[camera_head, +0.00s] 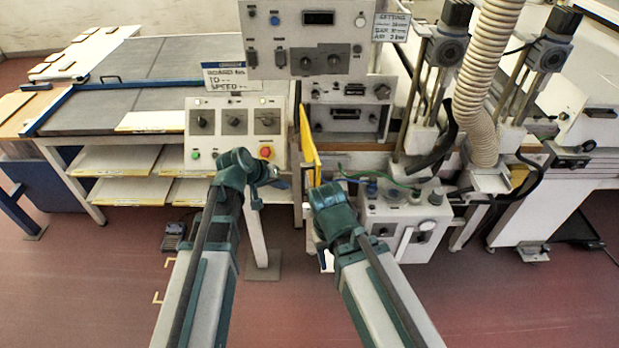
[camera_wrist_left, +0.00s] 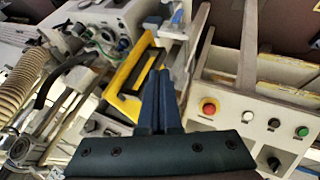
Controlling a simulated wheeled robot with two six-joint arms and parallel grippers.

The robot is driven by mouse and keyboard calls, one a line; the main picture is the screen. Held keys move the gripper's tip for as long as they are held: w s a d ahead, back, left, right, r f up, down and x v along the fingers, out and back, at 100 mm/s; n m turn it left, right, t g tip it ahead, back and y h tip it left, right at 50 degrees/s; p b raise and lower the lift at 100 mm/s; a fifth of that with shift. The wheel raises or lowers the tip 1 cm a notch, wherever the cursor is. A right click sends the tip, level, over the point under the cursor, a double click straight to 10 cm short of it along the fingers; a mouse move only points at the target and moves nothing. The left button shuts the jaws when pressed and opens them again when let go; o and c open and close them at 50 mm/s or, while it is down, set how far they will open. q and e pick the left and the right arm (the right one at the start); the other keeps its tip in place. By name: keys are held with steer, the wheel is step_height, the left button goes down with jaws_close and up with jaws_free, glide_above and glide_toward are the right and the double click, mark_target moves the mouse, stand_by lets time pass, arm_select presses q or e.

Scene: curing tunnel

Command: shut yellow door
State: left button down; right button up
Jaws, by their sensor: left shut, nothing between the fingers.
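The yellow door (camera_head: 309,145) stands open and almost edge-on in the head view, hinged at the front of a grey control cabinet. My left gripper (camera_head: 275,172) is shut and empty, just left of the door's lower part. Its dark blue fingers (camera_wrist_left: 161,74) appear beside the door's edge in the left wrist view; I cannot tell if they touch it.
A button panel (camera_head: 236,132) with a red emergency stop stands left of the door. A white box (camera_head: 408,220) with cables and a ribbed hose (camera_head: 487,85) are to the right. A grey conveyor table (camera_head: 110,85) is at the left.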

arm_select(q)
steer(key=b, duration=0.8)
glide_toward(309, 190)
step_height(309, 190, down, 3)
steer(key=d, duration=0.3)
steer(key=shift+w+d+f, duration=0.1)
steer(key=shift+d+f, duration=0.15)
steer(key=shift+d, duration=0.25)
steer(key=shift+d, duration=0.1)
